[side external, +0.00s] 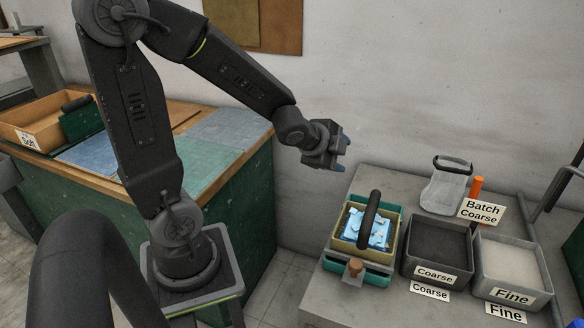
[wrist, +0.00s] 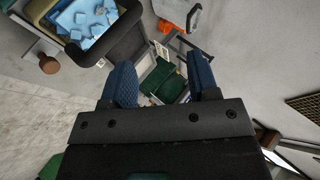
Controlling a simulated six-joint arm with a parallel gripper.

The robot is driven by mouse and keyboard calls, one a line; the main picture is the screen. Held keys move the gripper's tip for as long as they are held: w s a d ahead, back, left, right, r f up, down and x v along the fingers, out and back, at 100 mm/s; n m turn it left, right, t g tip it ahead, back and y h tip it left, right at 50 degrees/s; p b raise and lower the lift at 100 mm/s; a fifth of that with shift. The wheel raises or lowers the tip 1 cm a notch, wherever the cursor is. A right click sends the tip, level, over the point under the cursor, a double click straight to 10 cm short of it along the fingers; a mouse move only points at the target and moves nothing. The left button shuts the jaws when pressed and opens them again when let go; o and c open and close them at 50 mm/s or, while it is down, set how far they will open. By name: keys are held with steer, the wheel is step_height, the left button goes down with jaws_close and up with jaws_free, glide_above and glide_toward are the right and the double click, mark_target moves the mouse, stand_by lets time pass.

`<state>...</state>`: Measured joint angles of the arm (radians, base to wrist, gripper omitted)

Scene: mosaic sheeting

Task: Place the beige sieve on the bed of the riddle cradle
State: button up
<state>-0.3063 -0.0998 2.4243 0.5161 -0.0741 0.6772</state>
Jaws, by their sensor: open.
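The beige sieve (side external: 361,246) is a square frame with a black arched handle (side external: 371,219) and light blue pieces inside. In the side view it sits on the teal riddle cradle (side external: 376,280), looking level; its exact seating is hidden by its walls. The cradle has a brown knob (side external: 354,266) at the front. My gripper (side external: 341,157) is open and empty, above and behind the sieve, clear of it. In the wrist view my gripper (wrist: 162,80) shows two blue fingers apart with nothing between them, and the blue-filled sieve is cut off at upper left.
Right of the cradle stand a dark-filled Coarse bin (side external: 437,248) and a pale-filled Fine bin (side external: 512,264). Behind them are a clear jar (side external: 446,187) and an orange cylinder (side external: 477,185). A green bench (side external: 238,205) with coloured sheets stands at left.

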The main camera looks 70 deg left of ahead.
steer(key=s+d+r+n+g+h, duration=0.1)
steer(key=s+d+r+n+g, duration=0.1)
steer(key=s+d+n, duration=0.3)
steer(key=s+d+r+n+g+h, duration=0.1)
steer(key=s+d+r+n, duration=0.4)
steer(key=s, duration=0.6)
steer(key=shift+d+r+g+h, duration=0.3)
steer(key=shift+d+g, duration=0.3)
steer(key=shift+d, duration=0.05)
